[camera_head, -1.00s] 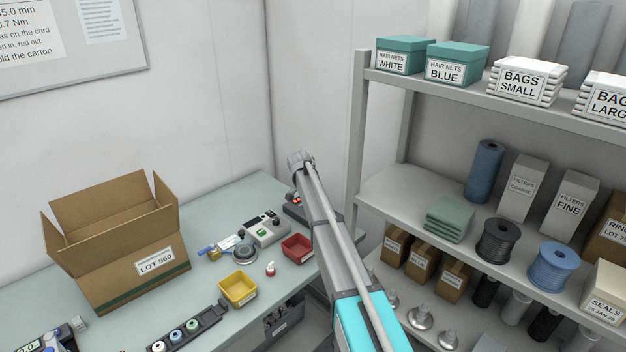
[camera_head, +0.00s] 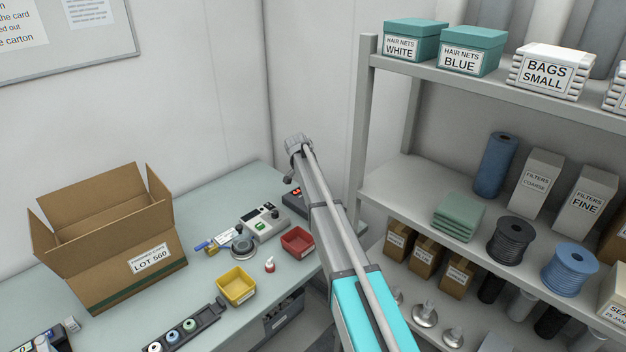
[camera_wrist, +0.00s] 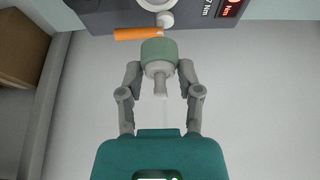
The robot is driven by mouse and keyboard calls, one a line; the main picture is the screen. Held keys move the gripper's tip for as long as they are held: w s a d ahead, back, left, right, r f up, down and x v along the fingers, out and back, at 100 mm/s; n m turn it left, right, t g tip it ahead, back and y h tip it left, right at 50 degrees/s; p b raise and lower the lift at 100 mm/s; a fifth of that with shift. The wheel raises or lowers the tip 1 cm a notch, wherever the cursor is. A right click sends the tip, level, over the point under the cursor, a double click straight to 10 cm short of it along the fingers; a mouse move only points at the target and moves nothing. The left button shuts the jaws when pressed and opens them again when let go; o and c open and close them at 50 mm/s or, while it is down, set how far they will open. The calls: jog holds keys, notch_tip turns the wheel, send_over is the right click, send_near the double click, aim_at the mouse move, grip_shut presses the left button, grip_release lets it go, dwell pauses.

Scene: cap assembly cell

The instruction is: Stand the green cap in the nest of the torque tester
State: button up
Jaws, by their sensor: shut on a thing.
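In the wrist view my gripper (camera_wrist: 160,68) is shut on the green cap (camera_wrist: 159,48), one finger on each side. A pale grey stepped stem shows on the near side of the cap. The dark torque tester (camera_wrist: 200,8), with a red lit display marked Nm, is at the top edge of the wrist view, beyond the cap. An orange bar and pale round parts show at its edge; I cannot tell which is the nest. In the head view the tester (camera_head: 296,199) is at the table's back right, partly behind my arm. The cap cannot be made out there.
On the table (camera_head: 215,205) stand an open carton (camera_head: 130,275), a yellow bin (camera_head: 237,288), a red bin (camera_head: 298,243), a grey instrument (camera_head: 262,223) and a rack of small caps (camera_head: 182,328). A loaded shelf unit (camera_head: 385,190) stands right of my arm.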

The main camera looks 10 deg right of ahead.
jog(key=shift+f+b, duration=3.05)
jog(key=shift+f, duration=0.25)
jog(key=shift+s+f+b, duration=0.1)
jog(key=shift+f+b, duration=0.2)
jog(key=shift+b, duration=0.15)
jog(key=shift+f+b, duration=0.3)
jog(key=shift+f, duration=0.1)
jog(key=o, duration=0.8)
jog(key=shift+c, duration=0.2)
